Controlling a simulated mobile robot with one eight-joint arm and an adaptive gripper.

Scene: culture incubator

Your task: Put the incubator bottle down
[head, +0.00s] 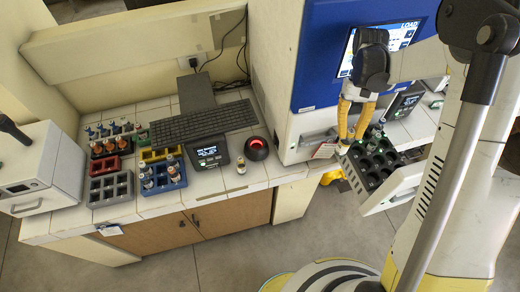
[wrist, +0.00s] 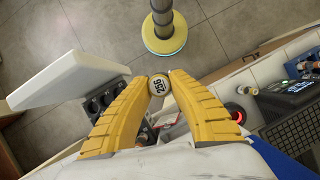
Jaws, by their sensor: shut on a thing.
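My gripper (head: 348,132) has yellow fingers and hangs at the front of the blue and white machine, beside its open drawer. In the head view the fingers mostly hide this bottle. The open drawer (head: 405,183) holds a dark rack with round holes (head: 378,162), just right of and below the fingertips. In the wrist view the drawer's white front (wrist: 65,80) lies left of the fingers.
The bench at left holds a keyboard (head: 205,122), a red-lit round button (head: 257,148), a small display (head: 207,151), a lone vial (head: 241,167) and several coloured racks, including a blue one (head: 163,178). Open floor (head: 235,235) lies in front of the bench.

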